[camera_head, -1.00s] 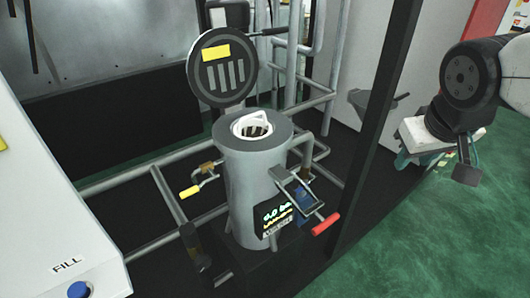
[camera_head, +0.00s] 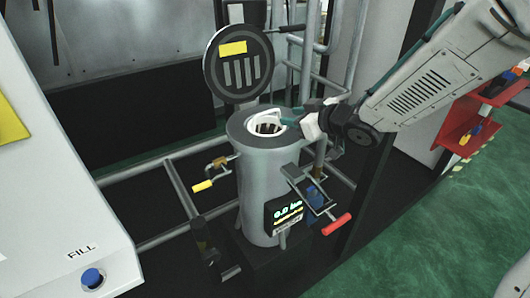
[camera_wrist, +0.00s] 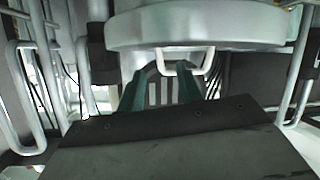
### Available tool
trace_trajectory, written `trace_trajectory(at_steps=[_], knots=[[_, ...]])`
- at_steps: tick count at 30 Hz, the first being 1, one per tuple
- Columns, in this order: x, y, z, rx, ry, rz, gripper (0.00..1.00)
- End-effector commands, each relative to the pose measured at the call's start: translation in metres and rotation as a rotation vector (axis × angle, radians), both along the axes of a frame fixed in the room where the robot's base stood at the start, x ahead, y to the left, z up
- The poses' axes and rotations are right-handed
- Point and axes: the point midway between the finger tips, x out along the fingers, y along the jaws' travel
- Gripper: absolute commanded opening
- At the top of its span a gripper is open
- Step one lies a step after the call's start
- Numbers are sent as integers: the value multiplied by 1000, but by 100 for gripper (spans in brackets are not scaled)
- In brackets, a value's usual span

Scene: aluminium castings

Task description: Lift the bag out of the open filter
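The filter (camera_head: 268,190) is an upright grey cylinder with its round slotted lid (camera_head: 238,88) swung up behind it. The bag's white ring (camera_head: 256,129) sits in the filter's mouth, its dark inside showing. My gripper (camera_head: 288,117) reaches in from the right at the mouth's right rim, with teal fingers by the ring. In the wrist view, the fingers of my gripper (camera_wrist: 162,72) stand apart, and the bag's white handle (camera_wrist: 187,72) shows at their tips, overlapping the right one. Whether they touch it, I cannot tell.
A red-handled clamp (camera_head: 336,224) juts from the filter's right side. A yellow-handled valve (camera_head: 203,186) is on the left. A dark post (camera_head: 375,190) stands close on the right, below my arm. A white panel with a blue FILL button (camera_head: 92,277) fills the left front.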

Motion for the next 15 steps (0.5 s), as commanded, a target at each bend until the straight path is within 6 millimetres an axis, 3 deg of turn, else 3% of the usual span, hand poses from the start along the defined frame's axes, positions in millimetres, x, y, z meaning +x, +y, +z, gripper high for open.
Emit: trace_trajectory(at_steps=[6,15], knots=[[22,22,-11,-1,1,1,35],[33,30,-17,0,1,-2,35]])
